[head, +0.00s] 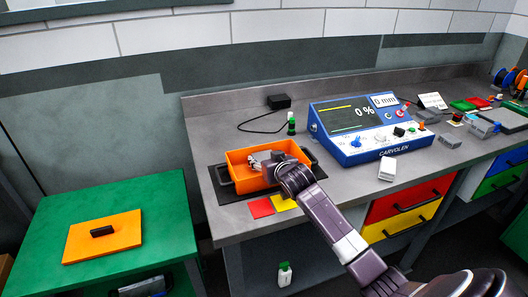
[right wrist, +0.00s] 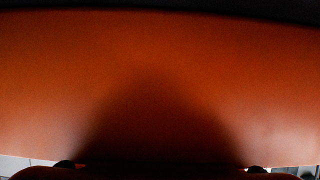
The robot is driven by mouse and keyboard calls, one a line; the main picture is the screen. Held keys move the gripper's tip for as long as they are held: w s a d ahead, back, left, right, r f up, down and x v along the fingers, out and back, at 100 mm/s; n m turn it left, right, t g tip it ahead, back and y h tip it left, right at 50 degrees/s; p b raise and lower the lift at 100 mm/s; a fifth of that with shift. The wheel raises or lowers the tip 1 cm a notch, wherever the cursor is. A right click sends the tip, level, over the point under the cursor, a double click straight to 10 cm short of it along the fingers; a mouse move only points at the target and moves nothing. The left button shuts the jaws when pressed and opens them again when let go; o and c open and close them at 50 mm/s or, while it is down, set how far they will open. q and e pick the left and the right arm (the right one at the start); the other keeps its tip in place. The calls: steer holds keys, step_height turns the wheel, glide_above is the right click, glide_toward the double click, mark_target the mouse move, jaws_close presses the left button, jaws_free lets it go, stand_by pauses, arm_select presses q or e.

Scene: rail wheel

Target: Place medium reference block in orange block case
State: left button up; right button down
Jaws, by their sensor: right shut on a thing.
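I cannot make out the medium reference block for certain. The right wrist view is filled by a plain orange surface (right wrist: 160,50) with a dark shadow, very close to the camera. My left gripper is not in view.
An orange lid (head: 105,237) with a black handle lies on the green table (head: 165,200). Red (head: 261,207) and yellow (head: 283,203) squares lie in front of the case. A blue measuring console (head: 350,125) and a white block (head: 387,168) stand to the right.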

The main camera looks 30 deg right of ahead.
steer(key=shift+r, duration=0.3)
steer(key=c, duration=1.1)
jaws_free()
steer(key=shift+f, duration=0.35)
steer(key=shift+c, duration=0.2)
steer(key=shift+o, duration=1.4)
steer(key=shift+s+a+r, duration=0.1)
steer(key=shift+r, duration=0.1)
steer(key=b+v, duration=0.1)
steer(key=v, duration=1.1)
